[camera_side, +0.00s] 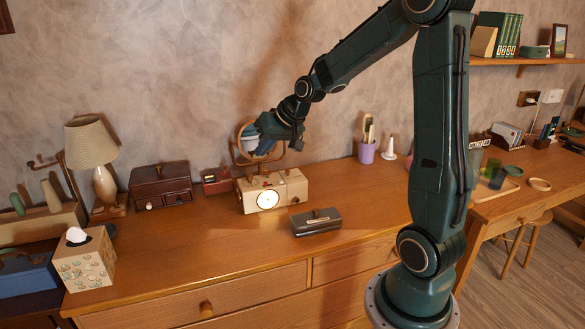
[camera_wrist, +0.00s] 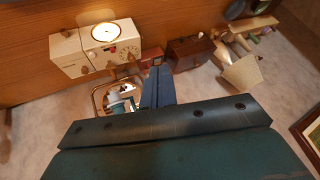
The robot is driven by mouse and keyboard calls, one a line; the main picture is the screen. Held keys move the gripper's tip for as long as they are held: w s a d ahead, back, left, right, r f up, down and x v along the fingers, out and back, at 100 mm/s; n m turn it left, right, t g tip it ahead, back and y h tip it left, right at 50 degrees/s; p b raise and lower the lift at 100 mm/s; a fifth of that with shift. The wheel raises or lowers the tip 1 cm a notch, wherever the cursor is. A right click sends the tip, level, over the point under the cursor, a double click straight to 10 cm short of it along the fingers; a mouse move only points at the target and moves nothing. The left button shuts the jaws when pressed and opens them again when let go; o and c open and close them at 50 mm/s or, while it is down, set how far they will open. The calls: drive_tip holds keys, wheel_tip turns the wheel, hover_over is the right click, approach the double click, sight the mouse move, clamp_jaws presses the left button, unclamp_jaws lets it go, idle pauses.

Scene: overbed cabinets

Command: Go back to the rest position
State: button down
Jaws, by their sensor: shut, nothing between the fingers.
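My gripper (camera_side: 262,146) is raised above the back of the wooden dresser, in front of the framed mirror (camera_side: 241,158). In the wrist view its two blue fingers (camera_wrist: 158,75) lie together with nothing between them. The mirror (camera_wrist: 101,99) shows beside the fingers there, partly hidden by the gripper body. In the side view I cannot tell whether the gripper touches the mirror frame. Below the gripper stands a cream clock radio (camera_side: 290,188) with a lit round dial; it also shows in the wrist view (camera_wrist: 70,58).
The dresser top (camera_side: 210,250) is clear at the front. On it are a grey case (camera_side: 316,222), a dark red box (camera_side: 160,185), a small red box (camera_side: 216,181), a lamp (camera_side: 92,150), a tissue box (camera_side: 85,260) and a purple cup (camera_side: 367,152). A shelf (camera_side: 520,61) hangs at upper right.

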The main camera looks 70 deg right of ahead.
drive_tip(key=s+a+r+n+g, duration=0.1)
drive_tip(key=s+a+r+n, duration=0.4)
drive_tip(key=s+a, duration=0.6)
drive_tip(key=s+a+n+g, duration=0.1)
drive_tip(key=s+a, duration=0.5)
drive_tip(key=s, duration=0.5)
drive_tip(key=shift+s+a+r, duration=0.25)
drive_tip(key=shift+s+r, duration=0.1)
drive_tip(key=shift+r, duration=0.1)
